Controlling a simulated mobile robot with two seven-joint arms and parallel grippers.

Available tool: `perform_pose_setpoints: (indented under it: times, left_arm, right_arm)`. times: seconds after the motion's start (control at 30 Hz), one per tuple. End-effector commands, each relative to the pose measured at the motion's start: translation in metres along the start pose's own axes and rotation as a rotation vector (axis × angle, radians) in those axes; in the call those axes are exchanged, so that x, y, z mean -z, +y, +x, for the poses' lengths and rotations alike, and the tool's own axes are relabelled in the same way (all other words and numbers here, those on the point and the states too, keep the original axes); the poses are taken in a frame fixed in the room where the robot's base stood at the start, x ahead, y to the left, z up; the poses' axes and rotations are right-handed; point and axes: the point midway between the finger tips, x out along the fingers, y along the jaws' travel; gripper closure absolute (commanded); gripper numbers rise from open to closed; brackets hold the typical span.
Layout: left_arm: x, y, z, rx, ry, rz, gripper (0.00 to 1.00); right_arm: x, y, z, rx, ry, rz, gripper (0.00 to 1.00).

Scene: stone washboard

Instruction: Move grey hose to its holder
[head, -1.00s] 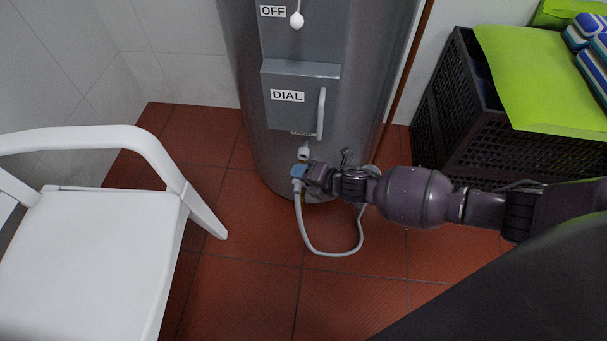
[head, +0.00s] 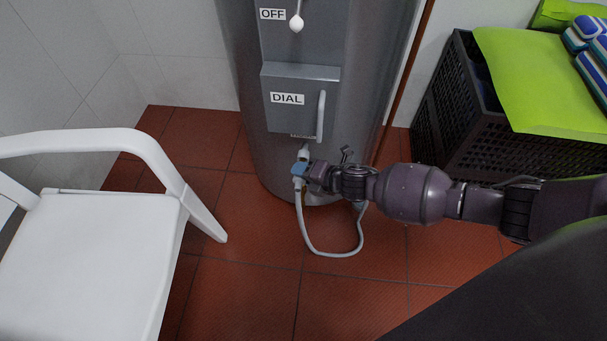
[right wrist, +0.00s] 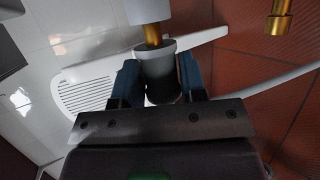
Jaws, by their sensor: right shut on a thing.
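My right gripper (head: 300,171) is shut on the end of the grey hose (head: 329,254), low at the front of the grey tank. The hose hangs from the gripper in a loop and runs back up behind my wrist. A white fitting (head: 303,151) on the tank sits just above the held end. In the right wrist view, the hose end (right wrist: 160,71) is between the blue fingers, and the brass tip (right wrist: 153,35) of the white fitting (right wrist: 149,10) is at its mouth. I cannot tell how deep the tip reaches. My left gripper is not in view.
The tank (head: 237,75) has a DIAL panel and a white handle (head: 321,115) above my gripper. A white chair (head: 85,250) stands at the left. A dark crate (head: 470,125) with a green cloth stands at the right. Another brass pipe (right wrist: 279,17) shows in the wrist view.

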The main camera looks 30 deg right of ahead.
Motion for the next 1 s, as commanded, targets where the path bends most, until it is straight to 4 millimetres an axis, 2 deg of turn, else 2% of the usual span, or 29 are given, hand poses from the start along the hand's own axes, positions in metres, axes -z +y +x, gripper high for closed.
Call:
perform_pose_setpoints:
  times: [0.97,1.0]
  left_arm:
    - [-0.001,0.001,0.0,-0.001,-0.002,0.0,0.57]
    - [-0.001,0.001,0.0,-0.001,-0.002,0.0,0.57]
  right_arm:
    - [-0.018,0.001,0.007,-0.001,-0.001,0.0,0.95]
    - [-0.018,0.001,0.007,-0.001,-0.001,0.0,0.55]
